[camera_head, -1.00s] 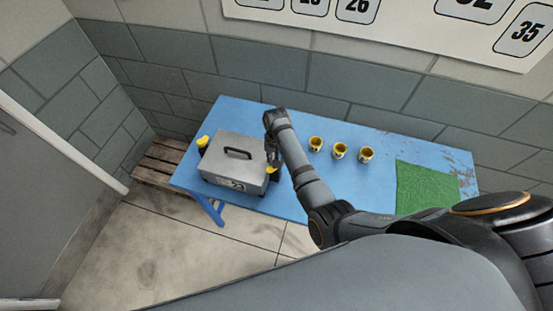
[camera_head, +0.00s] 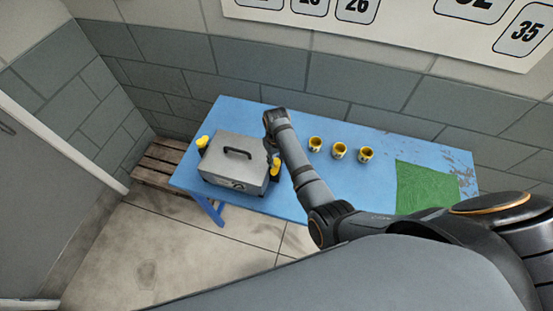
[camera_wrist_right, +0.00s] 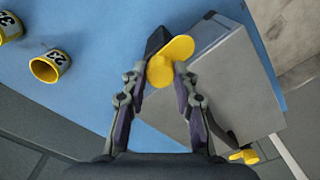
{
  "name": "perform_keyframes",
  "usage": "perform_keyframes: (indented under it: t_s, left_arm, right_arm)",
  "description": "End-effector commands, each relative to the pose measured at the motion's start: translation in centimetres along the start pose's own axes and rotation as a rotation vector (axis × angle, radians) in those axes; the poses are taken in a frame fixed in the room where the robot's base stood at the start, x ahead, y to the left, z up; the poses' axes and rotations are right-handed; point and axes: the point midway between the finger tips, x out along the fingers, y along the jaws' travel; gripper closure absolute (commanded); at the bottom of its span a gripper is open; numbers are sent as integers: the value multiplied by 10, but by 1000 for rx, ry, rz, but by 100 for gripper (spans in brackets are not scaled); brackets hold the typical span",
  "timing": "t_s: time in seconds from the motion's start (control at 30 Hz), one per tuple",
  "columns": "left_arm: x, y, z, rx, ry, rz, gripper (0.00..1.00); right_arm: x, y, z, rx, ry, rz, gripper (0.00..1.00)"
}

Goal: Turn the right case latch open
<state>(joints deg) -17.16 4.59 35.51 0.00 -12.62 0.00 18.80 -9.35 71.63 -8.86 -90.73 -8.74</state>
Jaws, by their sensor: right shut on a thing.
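A grey case (camera_head: 230,171) with a dark handle on its lid stands at the left of the blue table. Its yellow right latch (camera_head: 275,166) is on the right side, and its yellow left latch (camera_head: 202,141) is on the far left side. My right gripper (camera_wrist_right: 161,73) is shut on the right latch, with a finger on each side of the yellow knob (camera_wrist_right: 172,59) in the wrist view. In the head view my wrist partly hides the gripper. The left latch also shows in the wrist view (camera_wrist_right: 245,156). My left gripper is not in view.
Several yellow cups, among them a near one (camera_head: 339,151), stand on the table (camera_head: 310,184) right of my forearm. A green mat (camera_head: 425,188) lies at the table's right end. A wooden pallet (camera_head: 158,165) is left of the table. A block wall runs behind.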

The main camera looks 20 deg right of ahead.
Motion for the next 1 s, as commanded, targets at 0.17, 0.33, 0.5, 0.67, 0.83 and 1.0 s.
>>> perform_keyframes:
  t_s: [0.17, 0.33, 0.5, 0.67, 0.83, 1.0]
  left_arm:
    - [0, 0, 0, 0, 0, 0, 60]
    - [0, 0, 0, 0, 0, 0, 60]
    - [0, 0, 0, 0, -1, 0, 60]
    - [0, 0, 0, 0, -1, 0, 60]
    - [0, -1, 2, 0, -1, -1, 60]
    - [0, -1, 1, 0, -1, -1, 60]
  right_arm:
    - [-2, 1, -2, -4, 7, 2, 100]
    - [-2, 1, -3, -3, 8, 2, 100]
    - [-2, 0, -2, -3, 6, 1, 53]
    - [-1, 0, -1, -3, 4, 1, 49]
    - [-2, 0, -1, -2, 3, 0, 49]
    - [-25, 0, -2, -3, 7, 0, 49]
